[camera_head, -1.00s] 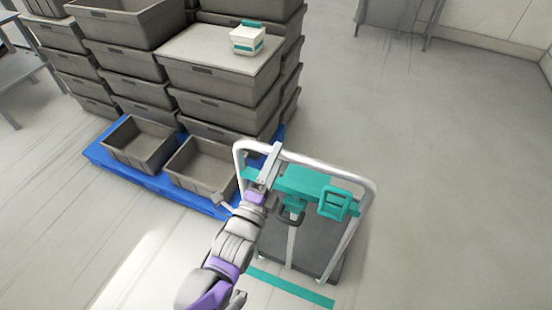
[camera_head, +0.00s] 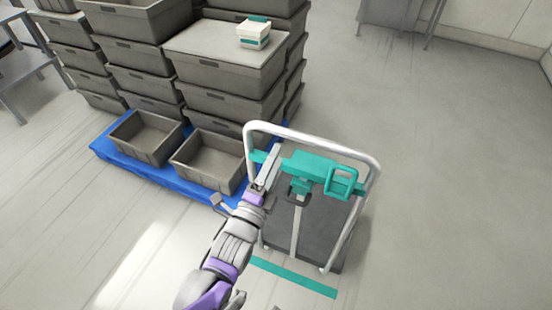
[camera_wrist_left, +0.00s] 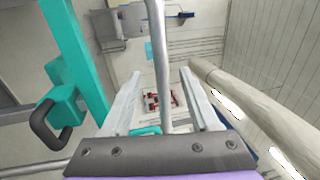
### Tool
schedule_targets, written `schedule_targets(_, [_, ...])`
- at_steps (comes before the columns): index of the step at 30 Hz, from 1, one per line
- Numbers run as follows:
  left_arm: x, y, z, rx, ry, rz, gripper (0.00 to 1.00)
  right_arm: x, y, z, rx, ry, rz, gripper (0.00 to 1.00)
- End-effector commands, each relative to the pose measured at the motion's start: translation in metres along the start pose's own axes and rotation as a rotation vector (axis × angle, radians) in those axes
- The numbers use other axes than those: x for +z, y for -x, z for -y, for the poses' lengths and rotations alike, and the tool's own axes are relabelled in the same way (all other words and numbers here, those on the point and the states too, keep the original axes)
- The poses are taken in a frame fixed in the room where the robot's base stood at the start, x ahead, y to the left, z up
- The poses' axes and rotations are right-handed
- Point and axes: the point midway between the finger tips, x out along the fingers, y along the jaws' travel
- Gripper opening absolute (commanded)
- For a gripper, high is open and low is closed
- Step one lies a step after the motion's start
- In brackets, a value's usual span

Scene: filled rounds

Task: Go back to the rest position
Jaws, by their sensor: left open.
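My left gripper (camera_head: 271,163) is open, at the left upright of a hand cart (camera_head: 257,150). In the left wrist view its two pale fingers (camera_wrist_left: 163,95) stand apart. A metal tube (camera_wrist_left: 157,50) of the cart frame shows between them in the picture; I cannot tell whether they touch it. I see nothing held. My left arm (camera_head: 225,250) reaches up from the bottom of the head view. My right gripper is not in view.
The cart has a teal crossbar with a teal loop (camera_head: 341,182) and a dark deck (camera_head: 310,240). Grey crates stand in stacks on a blue pallet (camera_head: 110,155) at left. A white-and-teal box (camera_head: 254,34) sits on a stack lid. The floor at right (camera_head: 455,190) is clear.

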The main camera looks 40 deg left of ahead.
Motion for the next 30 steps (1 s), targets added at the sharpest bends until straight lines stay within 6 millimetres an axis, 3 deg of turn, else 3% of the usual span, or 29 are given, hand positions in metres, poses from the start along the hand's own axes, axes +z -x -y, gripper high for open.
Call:
schedule_targets(11, [-0.004,-0.003,-0.003,0.052,0.063,-0.004,0.62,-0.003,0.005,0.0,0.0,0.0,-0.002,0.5])
schedule_targets(17, [-0.028,-0.003,-0.029,0.405,0.474,0.047,0.62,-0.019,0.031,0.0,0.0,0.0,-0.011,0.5])
schedule_targets(20, [-0.044,0.015,-0.041,0.644,0.733,0.164,0.62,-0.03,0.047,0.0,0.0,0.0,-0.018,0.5])
schedule_targets(24, [-0.062,0.054,-0.044,0.918,1.009,0.412,0.62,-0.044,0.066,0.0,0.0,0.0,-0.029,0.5])
schedule_targets(30, [-0.071,0.104,-0.034,1.112,1.19,0.731,0.62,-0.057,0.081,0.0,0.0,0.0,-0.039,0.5])
